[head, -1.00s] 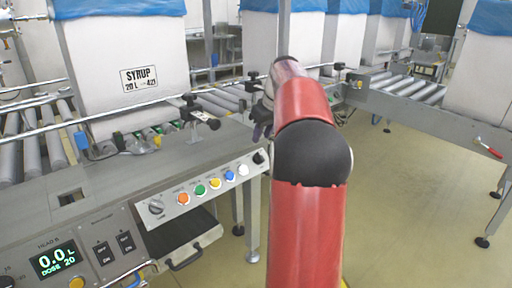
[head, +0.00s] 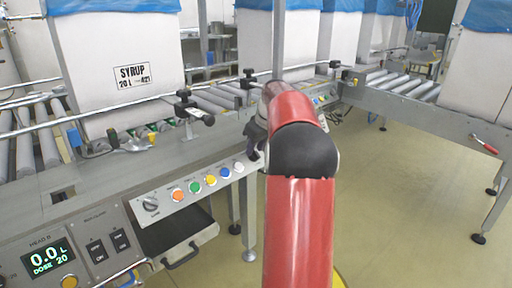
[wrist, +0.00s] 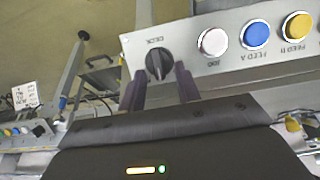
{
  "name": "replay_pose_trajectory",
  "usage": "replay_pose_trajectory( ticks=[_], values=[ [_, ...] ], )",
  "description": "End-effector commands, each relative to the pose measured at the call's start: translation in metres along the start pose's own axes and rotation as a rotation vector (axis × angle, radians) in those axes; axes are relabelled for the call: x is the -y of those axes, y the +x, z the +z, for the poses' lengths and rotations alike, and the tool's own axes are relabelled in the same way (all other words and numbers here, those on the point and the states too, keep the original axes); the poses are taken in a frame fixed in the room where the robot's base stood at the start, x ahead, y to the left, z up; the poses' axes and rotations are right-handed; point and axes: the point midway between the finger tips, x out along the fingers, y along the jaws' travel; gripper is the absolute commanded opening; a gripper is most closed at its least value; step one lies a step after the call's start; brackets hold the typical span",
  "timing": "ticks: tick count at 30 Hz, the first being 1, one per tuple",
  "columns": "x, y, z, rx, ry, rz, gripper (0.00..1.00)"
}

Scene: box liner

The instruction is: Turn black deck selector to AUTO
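The black deck selector (wrist: 158,62) is a round knob under the label DECK at the end of the button panel (wrist: 127,58) in the wrist view. Its ridge runs roughly up and down there. My gripper (wrist: 160,72) is open, its two dark fingers apart with the tips on either side of the knob's lower part. I cannot tell whether they touch it. In the head view my gripper (head: 254,143) is at the panel's right end and hides the selector. No AUTO mark is legible.
White, blue, yellow, green and orange buttons (head: 195,187) line the panel beside the selector. A second knob (head: 150,203) is at the panel's left end. A white SYRUP box (head: 110,50) stands on the rollers behind. Open floor (head: 390,210) lies to the right.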

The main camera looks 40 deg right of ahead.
Motion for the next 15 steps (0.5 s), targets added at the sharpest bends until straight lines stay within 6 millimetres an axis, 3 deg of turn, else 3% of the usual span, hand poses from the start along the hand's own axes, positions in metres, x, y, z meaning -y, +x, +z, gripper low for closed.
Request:
replay_pose_trajectory(
  ticks=[1, 8, 15],
  values=[
    [0.0001, 0.0000, 0.0000, 0.000, 0.000, 0.000, 0.30],
    [0.0001, 0.0000, 0.0000, 0.000, 0.000, 0.000, 0.00],
    [0.0000, -0.0003, 0.0000, 0.001, 0.006, -0.003, 0.00]
  ],
)
